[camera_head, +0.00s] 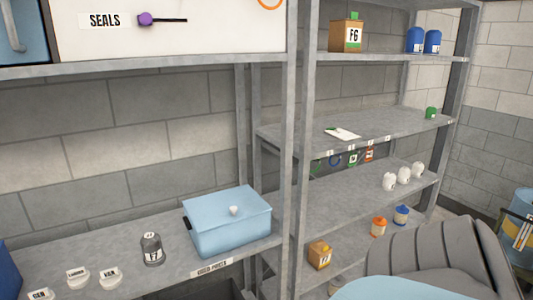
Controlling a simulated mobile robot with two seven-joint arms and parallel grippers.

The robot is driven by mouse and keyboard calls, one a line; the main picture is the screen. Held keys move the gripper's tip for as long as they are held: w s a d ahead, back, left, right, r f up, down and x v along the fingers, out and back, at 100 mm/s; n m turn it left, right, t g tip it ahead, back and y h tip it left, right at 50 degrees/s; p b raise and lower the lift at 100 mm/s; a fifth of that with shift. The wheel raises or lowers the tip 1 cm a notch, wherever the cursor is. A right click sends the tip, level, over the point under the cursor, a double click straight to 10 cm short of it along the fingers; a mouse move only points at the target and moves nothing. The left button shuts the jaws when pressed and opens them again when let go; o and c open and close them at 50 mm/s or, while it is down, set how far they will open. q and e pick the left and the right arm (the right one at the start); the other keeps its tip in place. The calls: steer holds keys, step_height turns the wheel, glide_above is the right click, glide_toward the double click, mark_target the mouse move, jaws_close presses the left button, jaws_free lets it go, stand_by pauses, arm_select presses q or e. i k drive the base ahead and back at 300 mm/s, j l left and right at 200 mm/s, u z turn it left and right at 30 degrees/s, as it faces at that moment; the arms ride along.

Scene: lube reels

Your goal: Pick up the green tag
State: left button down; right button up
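A small green tag (353,158) appears to hang below the front edge of the middle shelf in the right rack. Neither of my grippers is in view.
The middle shelf (385,128) holds a white paper (343,134) and a green container (431,112). White jugs (404,174) stand on the shelf below. A light-blue box (229,222) sits left of the rack post (296,150). An unclear grey ribbed form fills the lower right.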

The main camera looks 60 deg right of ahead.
mark_target(352, 158)
steer(key=l+z, duration=0.1)
steer(key=z, duration=2.45)
steer(key=i+l+u, duration=0.15)
steer(key=u, duration=0.35)
steer(key=i+l+u, duration=0.15)
steer(key=u, duration=0.3)
steer(key=i+l+u, duration=0.15)
steer(key=l, duration=0.2)
steer(key=i+l+u, duration=0.1)
steer(key=l, duration=0.3)
steer(key=i+l+u, duration=0.15)
steer(key=l, duration=0.2)
steer(key=i+l, duration=0.1)
steer(key=l, duration=0.25)
steer(key=i+l, duration=0.1)
steer(key=l, duration=0.25)
steer(key=i+l+u, duration=0.1)
steer(key=l, duration=0.3)
